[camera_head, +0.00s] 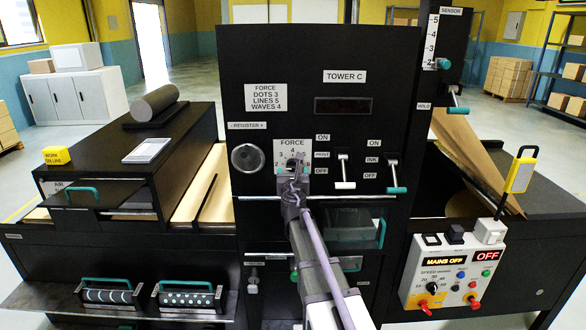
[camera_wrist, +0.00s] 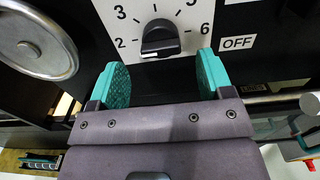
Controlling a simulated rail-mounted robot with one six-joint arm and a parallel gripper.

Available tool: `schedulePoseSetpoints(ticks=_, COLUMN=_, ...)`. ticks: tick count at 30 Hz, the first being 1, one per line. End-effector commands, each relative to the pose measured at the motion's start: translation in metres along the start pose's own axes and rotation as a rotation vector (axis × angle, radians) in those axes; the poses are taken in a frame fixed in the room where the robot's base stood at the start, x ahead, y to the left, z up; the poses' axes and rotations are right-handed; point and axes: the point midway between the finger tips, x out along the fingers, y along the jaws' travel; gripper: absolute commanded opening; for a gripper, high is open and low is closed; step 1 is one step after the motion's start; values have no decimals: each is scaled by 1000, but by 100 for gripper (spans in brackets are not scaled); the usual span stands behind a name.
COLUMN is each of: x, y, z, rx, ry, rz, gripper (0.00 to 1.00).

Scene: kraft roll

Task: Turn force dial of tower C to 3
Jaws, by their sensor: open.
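Tower C (camera_head: 345,100) is a black panel. Its white FORCE dial plate (camera_head: 284,145) carries numbers around a dark knob, which my arm largely hides in the head view. In the wrist view the black knob (camera_wrist: 161,38) sits between the printed 2 and 6. Its grip bar lies nearly level, with a small pale mark at its lower left; I cannot tell surely which number it points to. My gripper (camera_head: 292,172) is open in front of the dial. In the wrist view its teal fingers (camera_wrist: 160,72) are spread just below the knob, with nothing between them.
The round silver REGISTER knob (camera_head: 249,158) is close left of the dial. PRINT lever (camera_head: 345,172) and INK lever (camera_head: 395,176) stick out to the right. A card (camera_head: 266,98) reads FORCE: DOTS 3, LINES 5, WAVES 4. The control box (camera_head: 453,268) shows MAINS OFF.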

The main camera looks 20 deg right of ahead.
Motion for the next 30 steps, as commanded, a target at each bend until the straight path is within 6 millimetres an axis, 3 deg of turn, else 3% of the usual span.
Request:
schedulePoseSetpoints(ticks=1, x=17, y=0, z=0, rx=0, ry=0, rz=-1, gripper=73)
schedulePoseSetpoints(ticks=6, x=46, y=0, z=0, rx=1, ry=-1, rz=-1, gripper=73)
schedulePoseSetpoints(ticks=14, x=49, y=0, z=0, rx=1, ry=-1, rz=0, gripper=73)
schedulePoseSetpoints(ticks=30, x=48, y=0, z=0, rx=1, ry=-1, rz=0, gripper=24)
